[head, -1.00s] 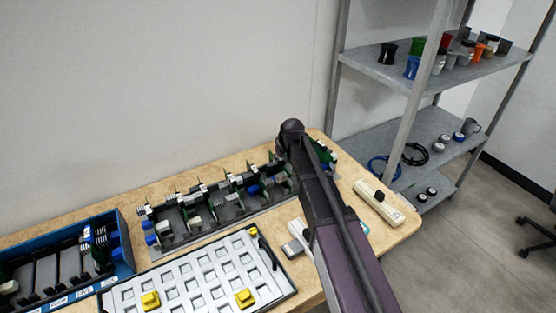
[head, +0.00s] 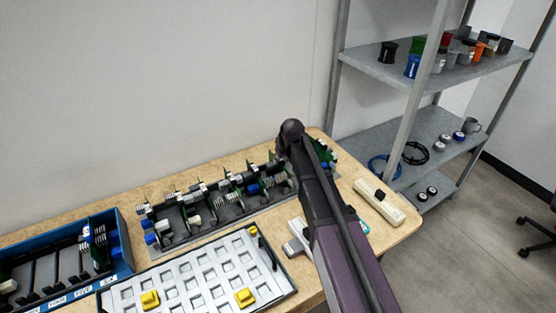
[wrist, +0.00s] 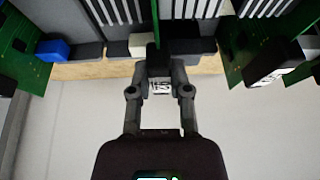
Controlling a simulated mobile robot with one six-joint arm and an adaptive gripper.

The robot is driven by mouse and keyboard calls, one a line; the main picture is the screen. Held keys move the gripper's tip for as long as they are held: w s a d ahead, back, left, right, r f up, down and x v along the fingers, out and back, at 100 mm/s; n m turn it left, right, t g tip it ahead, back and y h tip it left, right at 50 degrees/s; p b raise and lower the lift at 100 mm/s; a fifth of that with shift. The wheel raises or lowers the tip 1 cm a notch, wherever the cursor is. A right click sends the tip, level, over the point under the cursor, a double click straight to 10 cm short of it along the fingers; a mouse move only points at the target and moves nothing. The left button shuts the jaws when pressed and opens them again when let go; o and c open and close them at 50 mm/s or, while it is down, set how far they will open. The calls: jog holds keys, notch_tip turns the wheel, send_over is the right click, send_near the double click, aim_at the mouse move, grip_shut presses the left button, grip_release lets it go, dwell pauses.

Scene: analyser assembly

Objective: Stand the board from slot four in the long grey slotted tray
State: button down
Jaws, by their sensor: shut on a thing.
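The long grey slotted tray (head: 215,237) lies along the wall side of the table, with several green boards carrying pale, black and blue parts standing in it. My gripper (wrist: 160,72) shows in the wrist view, with its fingers shut on a dark part with a small white label. A green board (wrist: 155,20) seen edge-on rises at this grip and appears to be the held board. Other boards stand to the left (wrist: 25,45) and right (wrist: 230,55), apart from my fingers. In the head view my arm hides the gripper. Whether the held board is seated in a slot is hidden.
A blue slotted box (head: 128,262) with slot labels and boards stands at the left. A white tray (head: 205,270) with yellow pieces lies in front. A cream block (head: 378,203) is at the right, and metal shelves (head: 430,80) stand beyond the table.

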jog(key=shift+f, duration=0.1)
dwell(0.3)
jog(key=shift+c, duration=2.4)
grip_release()
jog(key=shift+o, duration=0.6)
jog(key=shift+w+r+p, duration=0.1)
jog(key=shift+r+p, duration=1.85)
jog(key=shift+r, duration=0.1)
notch_tip(320, 180, up, 7)
jog(key=p, duration=0.7)
